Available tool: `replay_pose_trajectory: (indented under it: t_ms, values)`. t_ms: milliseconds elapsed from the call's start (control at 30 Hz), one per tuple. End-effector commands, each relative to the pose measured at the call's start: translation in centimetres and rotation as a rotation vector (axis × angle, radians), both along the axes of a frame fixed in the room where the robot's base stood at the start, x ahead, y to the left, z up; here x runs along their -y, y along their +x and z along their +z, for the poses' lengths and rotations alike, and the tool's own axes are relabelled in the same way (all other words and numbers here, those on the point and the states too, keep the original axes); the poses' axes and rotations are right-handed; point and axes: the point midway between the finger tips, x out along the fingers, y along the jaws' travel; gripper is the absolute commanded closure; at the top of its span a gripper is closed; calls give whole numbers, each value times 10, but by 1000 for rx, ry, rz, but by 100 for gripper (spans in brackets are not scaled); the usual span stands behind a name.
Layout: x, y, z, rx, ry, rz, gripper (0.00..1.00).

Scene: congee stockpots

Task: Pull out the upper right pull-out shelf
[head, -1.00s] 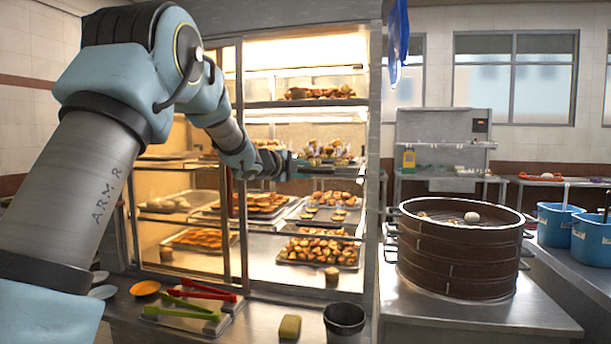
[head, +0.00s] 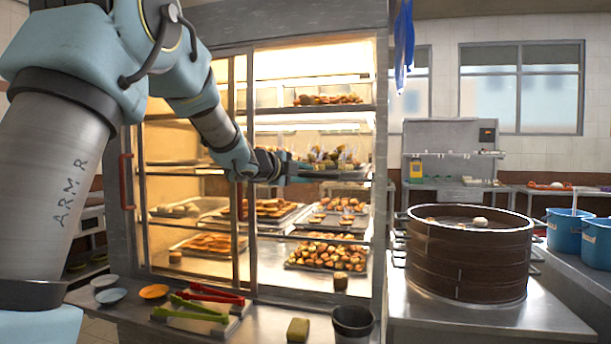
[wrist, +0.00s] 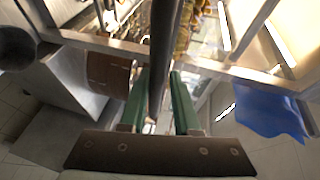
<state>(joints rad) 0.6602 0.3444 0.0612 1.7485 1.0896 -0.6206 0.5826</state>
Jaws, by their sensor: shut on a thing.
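The glass-fronted warming cabinet (head: 380,230) fills the middle of the head view. Its right bay holds a top shelf (head: 268,107) with pastries. Below it is a shelf (head: 345,174) bearing bagged pastries. My gripper (head: 292,171) is at the front of this lower one, near its left part. In the wrist view, my green fingers (wrist: 160,105) are shut around a dark bar (wrist: 160,55) running away from the camera. It looks like the shelf's front edge or handle; my fingers hide the gripped spot in the head view.
A dark steamer pot (head: 467,262) stands on the counter at right. Red and green tongs (head: 210,303), a black cup (head: 352,322) and small plates (head: 110,296) lie in front of the cabinet. A blue cloth (head: 403,45) hangs by its right post.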

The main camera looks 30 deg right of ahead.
Motion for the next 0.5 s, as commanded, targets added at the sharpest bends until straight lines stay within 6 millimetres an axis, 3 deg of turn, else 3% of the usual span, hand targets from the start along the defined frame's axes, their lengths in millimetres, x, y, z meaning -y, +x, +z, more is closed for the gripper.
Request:
replay_pose_trajectory:
  t_ms: [33,200,500]
  values:
    - [-2,1,-13,-14,18,5,66]
    - [-2,1,-11,-11,15,4,50]
    - [-1,1,-7,-8,9,4,50]
